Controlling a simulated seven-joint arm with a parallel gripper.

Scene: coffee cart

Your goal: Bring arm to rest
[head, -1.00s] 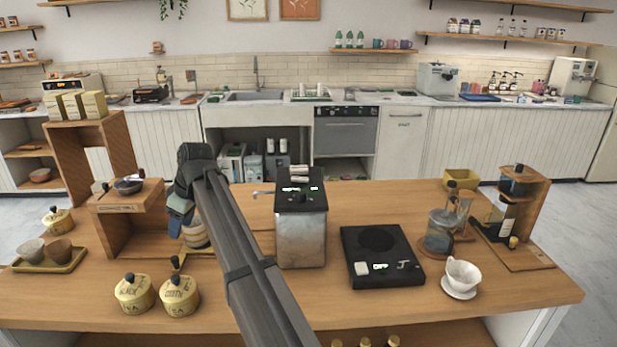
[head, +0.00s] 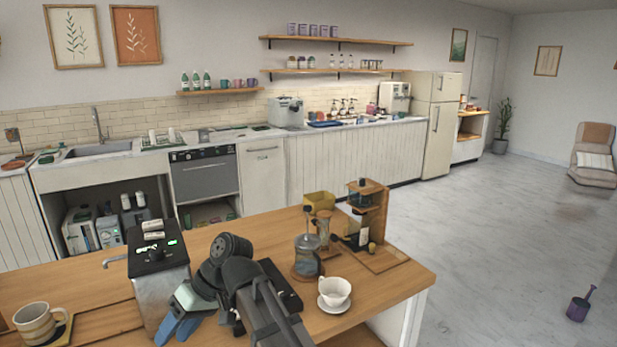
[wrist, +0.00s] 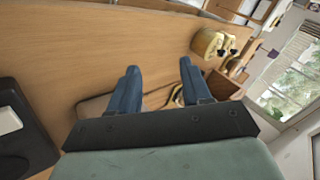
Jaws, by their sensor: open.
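My gripper (head: 178,328) is low over the wooden counter (head: 85,290), in front of the metal boiler box (head: 160,290). Its blue fingers are apart. In the wrist view my gripper (wrist: 158,80) is open, with bare counter and a thin brown edge between the fingers and nothing held. A striped mug (head: 35,325) stands on a coaster at the lower left of the head view, apart from the gripper. My arm crosses the lower middle and hides part of the black hot plate (head: 287,288).
A glass press (head: 306,258) and a white cup (head: 335,290) on a saucer stand right of my arm. A wooden stand (head: 368,215) is at the counter's right end. Open floor (head: 480,250) lies to the right.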

